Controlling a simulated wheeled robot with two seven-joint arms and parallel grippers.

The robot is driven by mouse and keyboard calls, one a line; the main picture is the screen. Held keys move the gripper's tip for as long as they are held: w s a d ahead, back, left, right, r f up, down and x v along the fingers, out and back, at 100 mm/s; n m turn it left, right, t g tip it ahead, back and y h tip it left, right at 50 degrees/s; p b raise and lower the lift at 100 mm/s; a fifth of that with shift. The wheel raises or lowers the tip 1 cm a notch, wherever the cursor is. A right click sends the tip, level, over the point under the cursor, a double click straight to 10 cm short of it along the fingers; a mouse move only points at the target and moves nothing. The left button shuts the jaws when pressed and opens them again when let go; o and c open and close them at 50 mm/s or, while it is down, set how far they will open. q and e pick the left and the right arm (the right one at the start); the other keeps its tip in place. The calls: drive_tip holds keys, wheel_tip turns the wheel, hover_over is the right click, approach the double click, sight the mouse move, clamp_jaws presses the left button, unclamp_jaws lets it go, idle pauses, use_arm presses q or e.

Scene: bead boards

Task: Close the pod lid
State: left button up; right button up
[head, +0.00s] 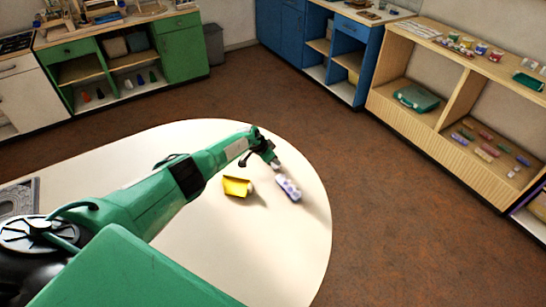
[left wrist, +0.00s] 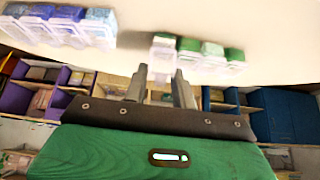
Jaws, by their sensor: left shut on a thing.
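In the left wrist view, a strip of clear pods with green contents (left wrist: 210,52) lies on the pale table. Its end pod (left wrist: 162,48) looks clear and whitish and lies straight ahead of my left gripper. My left gripper (left wrist: 160,76) is shut on a small clear piece that looks like the pod lid; its edges are hard to make out. In the head view my left gripper (head: 272,160) is low over the table, at the upper end of a pale purple strip of pods (head: 288,188). My right gripper is not in view.
A second pod strip with blue contents (left wrist: 62,24) lies to the left in the left wrist view. A yellow open container (head: 236,186) sits on the white round table (head: 290,255), left of the purple strip. The table's curved edge is close on the right. Shelves stand apart beyond the floor.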

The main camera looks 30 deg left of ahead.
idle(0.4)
use_arm(q)
drive_tip(key=o, duration=1)
drive_tip(key=shift+s+a+r+p, duration=0.25)
drive_tip(key=shift+r+p, duration=0.35)
drive_tip(key=p+v, duration=0.2)
drive_tip(key=v, duration=1)
drive_tip(key=shift+s+r, duration=0.15)
drive_tip(key=shift+c, duration=0.2)
